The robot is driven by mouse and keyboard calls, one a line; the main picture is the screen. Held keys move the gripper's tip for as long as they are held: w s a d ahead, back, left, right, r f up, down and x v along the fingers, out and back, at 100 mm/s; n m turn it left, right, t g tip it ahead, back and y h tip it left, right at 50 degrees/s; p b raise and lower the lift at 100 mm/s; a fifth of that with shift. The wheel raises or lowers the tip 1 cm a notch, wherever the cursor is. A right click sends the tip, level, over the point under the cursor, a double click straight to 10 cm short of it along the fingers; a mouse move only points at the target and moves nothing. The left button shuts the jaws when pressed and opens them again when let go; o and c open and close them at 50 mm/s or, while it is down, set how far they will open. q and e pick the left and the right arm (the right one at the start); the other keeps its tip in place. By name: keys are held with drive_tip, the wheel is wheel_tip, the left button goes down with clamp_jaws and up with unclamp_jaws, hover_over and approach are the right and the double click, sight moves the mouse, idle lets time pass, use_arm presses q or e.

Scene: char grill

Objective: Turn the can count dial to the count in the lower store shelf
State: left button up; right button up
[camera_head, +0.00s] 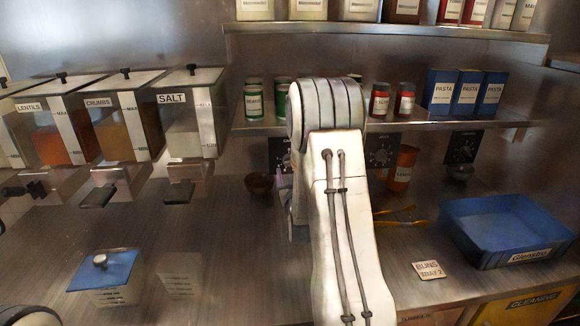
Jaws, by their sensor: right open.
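The lower store shelf (440,124) runs along the back wall. Several green cans (253,102) stand on its left part, and my arm may hide others. Two red cans, one (379,101) beside the other (405,100), stand right of my arm. Black dial panels hang under the shelf: one partly hidden (277,153) left of my arm, one (380,152) just right of it, and one (463,147) farther right. I cannot read which is the can count dial. My right gripper (292,200) is open, mostly hidden behind its own arm, near the left panel.
Blue pasta boxes (467,93) stand on the lower shelf at right. Labelled dispensers (192,115) line the left wall. A blue tray (505,225), yellow tongs (402,222), an orange cup (403,168) and a blue-lidded box (105,270) are on the counter.

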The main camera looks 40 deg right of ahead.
drive_tip(key=shift+p+x, duration=0.6)
drive_tip(key=shift+x, duration=1.6)
clamp_jaws()
drive_tip(key=shift+d+f+m+b, duration=0.1)
drive_tip(key=shift+f+m+b, duration=0.1)
drive_tip(key=shift+m+b, duration=4.9)
drive_tip(key=shift+a+f+m+b, duration=0.1)
drive_tip(key=shift+f+m+b, duration=0.1)
drive_tip(key=shift+m+b, duration=4.9)
drive_tip(key=shift+d+f+m+b, duration=0.1)
drive_tip(key=shift+f+m+b, duration=0.1)
drive_tip(key=shift+m+b, duration=4.9)
drive_tip(key=shift+m+p, duration=0.4)
drive_tip(key=shift+m, duration=0.2)
